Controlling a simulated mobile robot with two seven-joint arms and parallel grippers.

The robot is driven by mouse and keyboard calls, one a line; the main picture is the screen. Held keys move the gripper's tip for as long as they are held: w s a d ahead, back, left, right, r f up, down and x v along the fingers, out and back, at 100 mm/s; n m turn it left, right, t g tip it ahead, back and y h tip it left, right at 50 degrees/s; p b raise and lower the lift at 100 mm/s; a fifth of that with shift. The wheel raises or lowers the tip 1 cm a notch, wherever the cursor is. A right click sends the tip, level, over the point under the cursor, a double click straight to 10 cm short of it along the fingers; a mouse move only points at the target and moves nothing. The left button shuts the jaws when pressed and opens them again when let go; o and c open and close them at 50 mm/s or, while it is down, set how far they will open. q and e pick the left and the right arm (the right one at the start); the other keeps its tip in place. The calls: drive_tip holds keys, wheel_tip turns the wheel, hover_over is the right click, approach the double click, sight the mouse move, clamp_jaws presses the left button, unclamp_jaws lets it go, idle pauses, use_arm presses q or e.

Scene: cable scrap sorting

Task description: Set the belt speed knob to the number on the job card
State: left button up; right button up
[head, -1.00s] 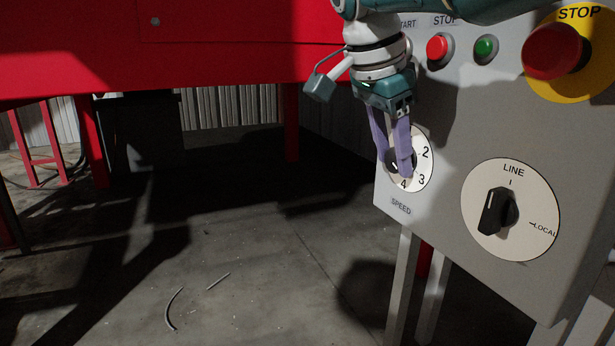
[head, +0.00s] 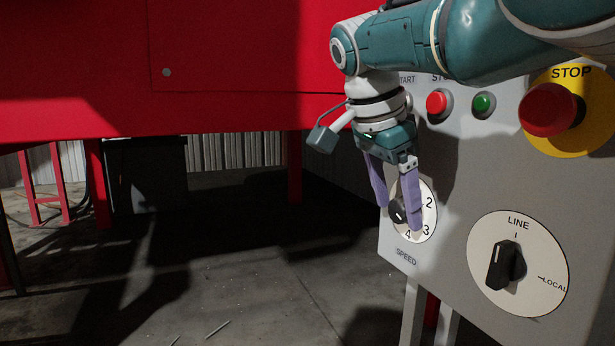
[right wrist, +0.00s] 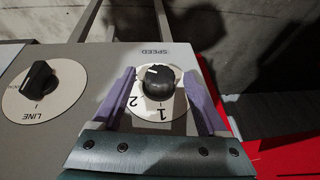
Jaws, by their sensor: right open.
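The black speed knob (head: 398,214) sits on a white numbered dial (head: 429,217) at the left of the grey panel. Its white mark points down toward the 4 side; the exact setting is hard to read. In the right wrist view the knob (right wrist: 158,84) shows upside down, with 1 and 2 legible on the dial (right wrist: 178,104). My right gripper (head: 399,216) is open, with its purple fingers on either side of the knob and a gap to it on both sides. No job card is in view. My left gripper is not in view.
The panel (head: 450,215) also carries a LINE/LOCAL selector (head: 505,265), a red button (head: 437,102), a green button (head: 482,104) and a large red STOP button (head: 548,109). A red machine body (head: 240,60) stands behind at left. The floor between is open.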

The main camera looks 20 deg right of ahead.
drive_tip(key=p+v, duration=0.6)
drive_tip(key=v, duration=0.3)
drive_tip(key=shift+r, duration=0.4)
drive_tip(key=shift+a, duration=0.1)
